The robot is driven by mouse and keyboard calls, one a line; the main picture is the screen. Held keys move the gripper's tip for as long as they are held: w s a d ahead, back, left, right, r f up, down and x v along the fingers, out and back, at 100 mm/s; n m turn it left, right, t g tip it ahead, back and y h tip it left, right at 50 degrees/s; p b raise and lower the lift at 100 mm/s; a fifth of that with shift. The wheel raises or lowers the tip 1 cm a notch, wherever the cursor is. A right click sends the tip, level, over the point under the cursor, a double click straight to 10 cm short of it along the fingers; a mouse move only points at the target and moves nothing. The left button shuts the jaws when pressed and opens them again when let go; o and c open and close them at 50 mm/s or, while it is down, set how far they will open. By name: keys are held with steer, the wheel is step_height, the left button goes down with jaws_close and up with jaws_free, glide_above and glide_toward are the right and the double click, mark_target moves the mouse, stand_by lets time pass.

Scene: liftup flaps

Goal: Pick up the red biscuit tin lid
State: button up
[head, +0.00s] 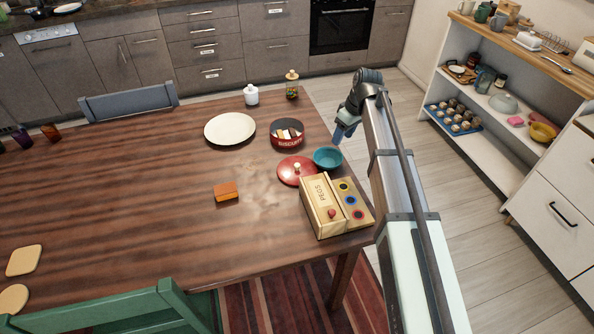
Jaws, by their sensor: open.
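The red biscuit tin lid (289,172) lies on the wooden table near its right edge, with a pale knob on top. The round red biscuit tin (287,140) stands open just behind it, with pale and dark pieces inside. My gripper (342,132) is beyond the table's right edge, to the right of the tin and above and right of the lid. It is apart from the lid, open and empty. A teal bowl (328,158) sits close to the lid's right side and may hide part of its rim.
A wooden pegs box (322,206) stands just in front of the lid. A cream plate (230,129), white jar (251,95) and yellow-labelled bottle (292,85) are farther back. An orange block (226,191) lies to the left. The table's (120,185) middle is mostly clear.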

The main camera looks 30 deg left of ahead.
mark_target(297, 165)
steer(key=s+a+r+n+h, duration=0.3)
steer(key=s+a+r+n, duration=0.2)
steer(key=s+a+n, duration=0.55)
steer(key=shift+m, duration=0.45)
steer(key=f, duration=1.4)
steer(key=shift+w+a, duration=0.3)
steer(key=shift+a, duration=0.05)
steer(key=shift+c, duration=0.2)
jaws_close()
